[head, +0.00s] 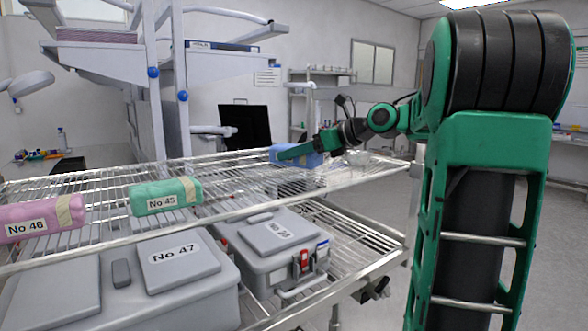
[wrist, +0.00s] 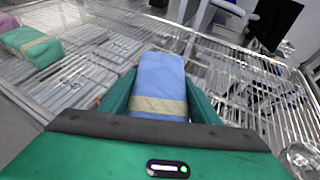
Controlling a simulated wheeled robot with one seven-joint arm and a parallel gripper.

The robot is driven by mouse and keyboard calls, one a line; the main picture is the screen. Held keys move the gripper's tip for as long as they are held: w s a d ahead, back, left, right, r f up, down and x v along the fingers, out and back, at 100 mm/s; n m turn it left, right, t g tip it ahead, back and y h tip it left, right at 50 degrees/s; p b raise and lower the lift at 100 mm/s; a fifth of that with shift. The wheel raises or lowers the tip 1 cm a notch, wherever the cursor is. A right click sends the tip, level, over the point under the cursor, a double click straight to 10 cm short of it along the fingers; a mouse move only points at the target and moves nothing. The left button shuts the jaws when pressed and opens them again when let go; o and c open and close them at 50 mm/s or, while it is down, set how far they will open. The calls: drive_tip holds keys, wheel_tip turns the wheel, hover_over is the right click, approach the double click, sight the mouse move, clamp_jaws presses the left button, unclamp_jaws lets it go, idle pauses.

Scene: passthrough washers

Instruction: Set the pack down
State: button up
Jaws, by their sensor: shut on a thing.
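A blue wrapped pack (head: 299,153) with a tan band is at the right part of the upper wire shelf (head: 235,217) in the head view. My gripper (head: 283,155) is shut on it. In the wrist view the blue pack (wrist: 160,85) lies lengthwise between the two green fingers (wrist: 157,98), with the tan band close to the palm. The pack appears at or just above the wires; I cannot tell whether its underside touches them.
A green pack (head: 166,195) labelled No 45 and a pink pack (head: 42,219) labelled No 46 lie on the shelf to the left. Grey cases, one labelled No 47 (head: 178,262), stand below. Bare wire lies between the green and blue packs.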

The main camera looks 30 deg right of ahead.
sight(319, 159)
drive_tip(key=shift+f, duration=1.95)
drive_tip(key=o, duration=1.3)
drive_tip(key=shift+f, duration=0.15)
drive_tip(key=shift+c, duration=0.2)
drive_tip(key=v, duration=1.1)
drive_tip(key=shift+s+d+r, duration=0.2)
drive_tip(key=shift+s, duration=0.05)
drive_tip(key=shift+s+r, duration=0.1)
drive_tip(key=shift+s, duration=0.15)
drive_tip(key=shift+s, duration=0.1)
